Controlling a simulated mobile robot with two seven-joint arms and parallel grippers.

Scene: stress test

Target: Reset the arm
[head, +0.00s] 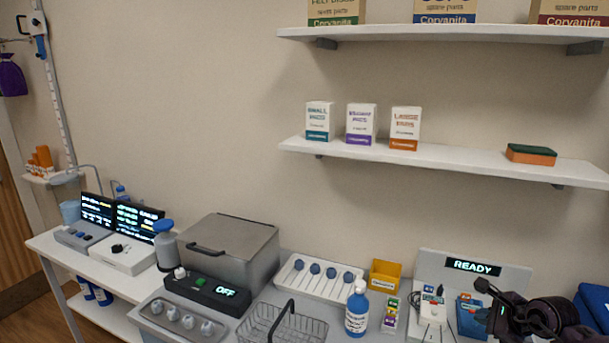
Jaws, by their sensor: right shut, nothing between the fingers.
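My right gripper (484,298) shows at the lower right, dark, with its arm coming in from the right edge. It is shut and holds nothing. It is in front of the grey device whose display reads READY (473,266), near a small blue box (468,318). My left gripper is not in the head view.
A wire basket (300,330), a blue bottle (357,312), a yellow bin (385,275) and a rack with blue knobs (318,290) stand on the bench. A steel box with an OFF display (225,292) is left. Wall shelves (450,160) hold small cartons.

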